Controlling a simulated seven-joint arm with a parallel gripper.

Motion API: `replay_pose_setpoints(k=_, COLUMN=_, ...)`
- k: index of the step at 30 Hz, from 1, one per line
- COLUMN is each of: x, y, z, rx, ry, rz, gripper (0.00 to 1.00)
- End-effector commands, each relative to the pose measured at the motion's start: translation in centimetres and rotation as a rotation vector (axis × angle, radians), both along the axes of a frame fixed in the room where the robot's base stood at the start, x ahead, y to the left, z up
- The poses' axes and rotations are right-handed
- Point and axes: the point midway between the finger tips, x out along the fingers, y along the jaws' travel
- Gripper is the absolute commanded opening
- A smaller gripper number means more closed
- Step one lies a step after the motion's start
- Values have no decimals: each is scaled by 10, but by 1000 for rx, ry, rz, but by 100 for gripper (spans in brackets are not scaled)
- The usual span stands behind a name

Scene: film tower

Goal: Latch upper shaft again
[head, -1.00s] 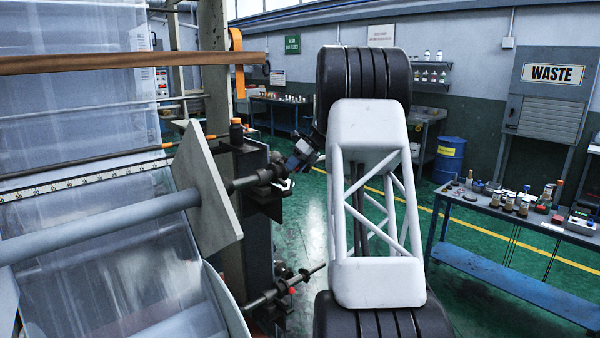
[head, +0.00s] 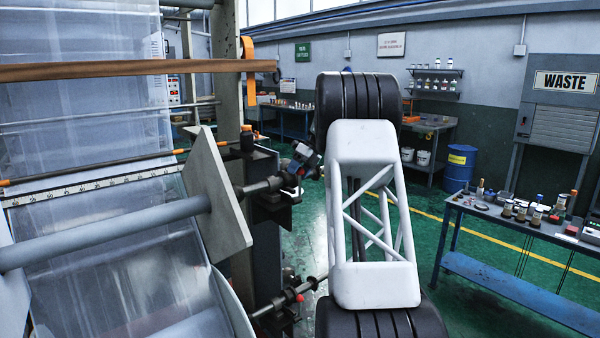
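The upper shaft (head: 115,231) is a grey roller that runs through a pale slanted plate (head: 217,200). Its thin dark end (head: 255,188) rests in a black holder (head: 274,203) on the machine frame. My gripper (head: 303,165) is small in the view, beside the outer end of the upper shaft. Small red and blue spots show there, but I cannot tell which part they belong to. My arm covers part of the gripper, and its fingers are too small to read. I cannot tell whether it touches the latch or how the latch stands.
An orange-brown bar (head: 130,69) crosses above. At the right are a workbench (head: 520,217) with bottles, a blue drum (head: 456,166) and a waste cabinet (head: 560,110). Green floor is free between.

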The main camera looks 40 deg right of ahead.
Motion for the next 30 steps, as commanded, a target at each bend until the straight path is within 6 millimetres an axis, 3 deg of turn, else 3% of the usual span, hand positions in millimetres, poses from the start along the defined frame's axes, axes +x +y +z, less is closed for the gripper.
replay_pose_setpoints(k=17, x=-2, y=-6, z=3, rx=-2, ry=-1, rz=-3, gripper=61)
replay_pose_setpoints(k=30, x=-7, y=-33, z=43, rx=-2, ry=-1, rz=-3, gripper=61)
